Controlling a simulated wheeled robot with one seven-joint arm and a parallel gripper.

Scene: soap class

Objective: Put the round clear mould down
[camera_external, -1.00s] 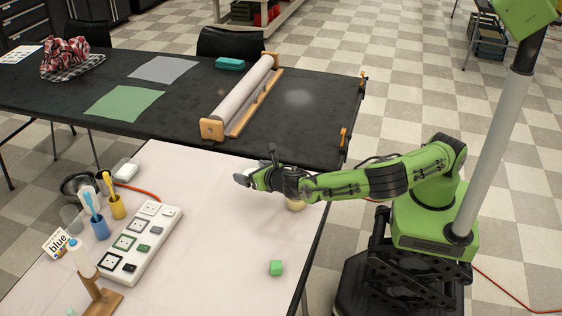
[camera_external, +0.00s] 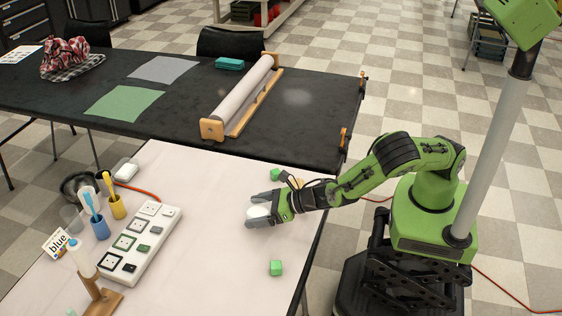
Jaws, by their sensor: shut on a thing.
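My gripper (camera_external: 262,215) is over the right part of the white table (camera_external: 205,255), with its fingers pointing left. It is shut on a small, pale, rounded piece (camera_external: 258,211), which I take to be the round clear mould. The fingers cover part of it. It is low, near the tabletop, but I cannot tell whether it touches the table.
The table between tray and gripper is clear.

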